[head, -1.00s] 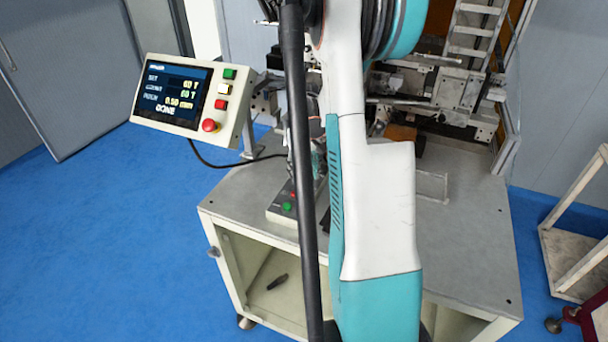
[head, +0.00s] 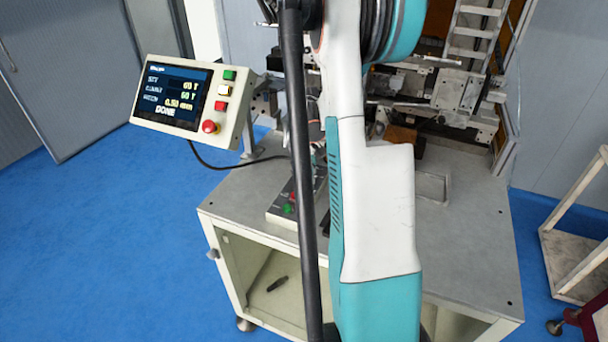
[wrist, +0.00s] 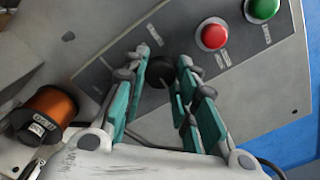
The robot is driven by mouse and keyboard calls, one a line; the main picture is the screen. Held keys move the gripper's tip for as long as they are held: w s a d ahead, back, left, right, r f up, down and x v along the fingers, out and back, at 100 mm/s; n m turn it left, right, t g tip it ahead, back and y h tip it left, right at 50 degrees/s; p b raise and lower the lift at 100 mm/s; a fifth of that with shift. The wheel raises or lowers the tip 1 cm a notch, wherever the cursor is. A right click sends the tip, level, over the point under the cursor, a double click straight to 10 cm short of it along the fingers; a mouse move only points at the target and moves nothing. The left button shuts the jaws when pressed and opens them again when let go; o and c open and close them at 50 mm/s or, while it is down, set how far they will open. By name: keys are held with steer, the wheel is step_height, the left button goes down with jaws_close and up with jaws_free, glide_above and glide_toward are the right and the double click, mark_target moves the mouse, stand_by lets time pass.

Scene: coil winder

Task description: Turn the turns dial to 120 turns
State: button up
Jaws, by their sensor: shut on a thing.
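The turns dial (wrist: 159,73) is a small black round knob on a grey control panel, beside a red button (wrist: 212,34) and a green button (wrist: 262,8). My gripper (wrist: 165,68) has its teal fingers shut on the dial, one on each side. Its printed scale and pointer cannot be read. In the head view my arm hides the dial and gripper; part of the control box (head: 279,215) shows. The winder's display (head: 174,93) reads SET 60 T, a second line of 60 T, 0.50 mm and DONE.
A copper wire coil (wrist: 50,108) sits left of my gripper in the wrist view. The display box carries several buttons, including a red mushroom button (head: 210,126). The winder mechanism (head: 440,95) stands at the back of the grey table (head: 455,238). The table's right front is clear.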

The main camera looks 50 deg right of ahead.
mark_target(304, 177)
steer(key=m+b, duration=0.1)
steer(key=m, duration=0.3)
steer(key=shift+m+b, duration=0.35)
steer(key=shift+m, duration=1.65)
steer(key=o, duration=1.1)
step_height(304, 177, up, 12)
